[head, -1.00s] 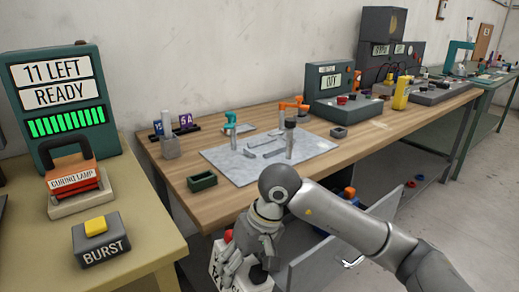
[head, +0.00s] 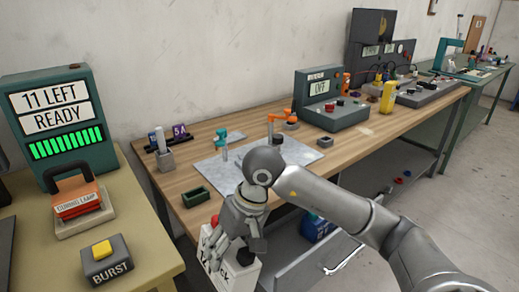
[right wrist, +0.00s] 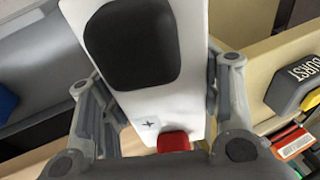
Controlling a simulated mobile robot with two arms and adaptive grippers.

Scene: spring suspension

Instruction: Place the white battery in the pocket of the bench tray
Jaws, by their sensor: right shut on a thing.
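The white battery (head: 215,268) is upright in front of the wooden bench's near edge, in the head view. My right gripper (head: 238,248) is shut on it near the top, partly covering it. In the right wrist view the battery (right wrist: 190,95) fills the middle between the two fingers (right wrist: 160,100), with a large dark patch, a plus mark and a red terminal showing. A small dark green open tray (head: 196,188) lies near the bench's front left edge, beyond the battery; I cannot tell whether it is the bench tray. My left gripper is out of view.
A grey plate (head: 225,172) with upright fixtures lies on the bench. A meter box (head: 330,112) stands farther right. An open metal drawer (head: 310,268) juts out right of the battery, below my right arm. A yellow-topped button box (head: 107,265) and curing lamp (head: 78,205) occupy the left table.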

